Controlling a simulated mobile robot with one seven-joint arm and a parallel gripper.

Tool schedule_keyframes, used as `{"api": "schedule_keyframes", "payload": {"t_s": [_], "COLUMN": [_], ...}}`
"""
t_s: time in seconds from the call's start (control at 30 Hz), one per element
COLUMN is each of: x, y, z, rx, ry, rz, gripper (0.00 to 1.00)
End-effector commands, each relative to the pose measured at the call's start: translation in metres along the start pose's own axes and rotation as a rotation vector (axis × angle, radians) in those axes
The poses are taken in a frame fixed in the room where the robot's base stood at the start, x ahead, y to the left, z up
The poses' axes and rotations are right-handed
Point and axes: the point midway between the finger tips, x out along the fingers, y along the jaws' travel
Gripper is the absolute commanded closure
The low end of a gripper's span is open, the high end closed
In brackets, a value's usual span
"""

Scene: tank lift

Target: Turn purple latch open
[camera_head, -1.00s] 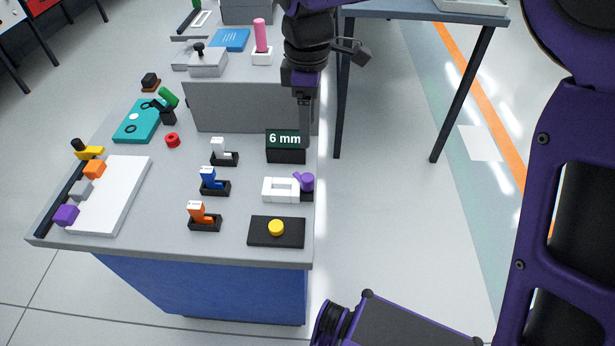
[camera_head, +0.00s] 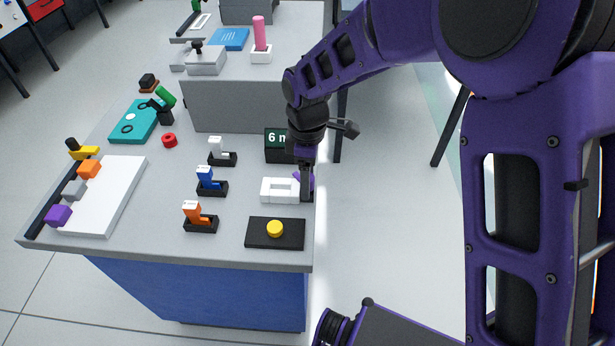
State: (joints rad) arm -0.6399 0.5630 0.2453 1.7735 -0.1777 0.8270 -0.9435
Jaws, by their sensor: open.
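The purple latch (camera_head: 297,176) is at the right end of a white block with a rectangular opening (camera_head: 266,189), near the right edge of the grey table. Only a small part of the latch shows; my gripper covers the rest. My gripper (camera_head: 307,198) points down at the latch, with its fingertips at about the white block's level. It is open, though the gap between its fingers cannot be seen from here. I cannot tell whether the fingers touch the latch.
A black plate with a yellow button (camera_head: 275,229) lies in front. Orange, blue and white switches (camera_head: 206,184) stand to the left. The table's right edge is close by.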

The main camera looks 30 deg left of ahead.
Motion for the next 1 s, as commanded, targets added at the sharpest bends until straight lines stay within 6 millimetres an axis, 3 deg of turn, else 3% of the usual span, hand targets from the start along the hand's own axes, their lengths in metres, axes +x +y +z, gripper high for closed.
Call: {"api": "schedule_keyframes", "payload": {"t_s": [0.2,0.5,0.6,1.0], "x": [-0.0001,-0.0004,-0.0004,-0.0006], "y": [0.0001,0.0002,0.0002,0.0002], "z": [0.0001,0.0,-0.0001,-0.0006], "rx": [0.0,0.0,0.0,0.005], "ry": [0.0,0.0,0.001,0.001], "rz": [0.0,0.001,0.001,0.001], "gripper": [0.32,0.86,1.0,1.0]}}
